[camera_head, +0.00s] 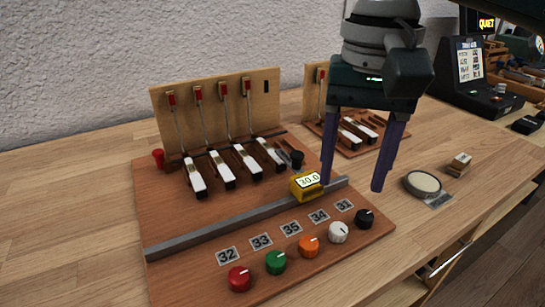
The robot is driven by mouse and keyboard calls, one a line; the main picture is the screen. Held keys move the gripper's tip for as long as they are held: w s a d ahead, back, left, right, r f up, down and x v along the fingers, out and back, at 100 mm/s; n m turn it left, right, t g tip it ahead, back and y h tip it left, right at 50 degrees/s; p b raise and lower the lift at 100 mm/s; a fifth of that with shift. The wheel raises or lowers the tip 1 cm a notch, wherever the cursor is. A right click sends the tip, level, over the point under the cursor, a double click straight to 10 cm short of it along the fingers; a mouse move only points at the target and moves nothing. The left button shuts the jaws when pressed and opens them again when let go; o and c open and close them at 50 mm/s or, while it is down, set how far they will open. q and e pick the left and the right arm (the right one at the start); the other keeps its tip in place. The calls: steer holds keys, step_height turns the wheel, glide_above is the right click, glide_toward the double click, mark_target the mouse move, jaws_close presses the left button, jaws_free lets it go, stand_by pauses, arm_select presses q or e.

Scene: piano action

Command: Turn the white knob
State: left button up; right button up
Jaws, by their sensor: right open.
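The white knob (339,232) stands on the front part of a reddish-brown board (190,280), between an orange knob (309,246) on its left and a black knob (365,218) on its right. A label reading 34 lies behind it. My right gripper (354,186) points down with its two purple fingers spread wide apart and nothing between them. It is above and behind the white knob, apart from it. The left finger is close to a yellow block with a 30.0 display (306,185); I cannot tell whether they touch. My left gripper is not in view.
A red knob (239,279) and a green knob (275,262) are further left. A metal rail (215,230) crosses the board, with several white piano keys behind it. A round dish (422,184) and small wooden block (460,164) lie right. The left tabletop is clear.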

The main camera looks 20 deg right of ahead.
mark_target(339, 227)
step_height(339, 227, down, 9)
steer(key=shift+f+b, duration=0.1)
steer(key=shift+b, duration=0.8)
steer(key=shift+c, duration=0.3)
jaws_close()
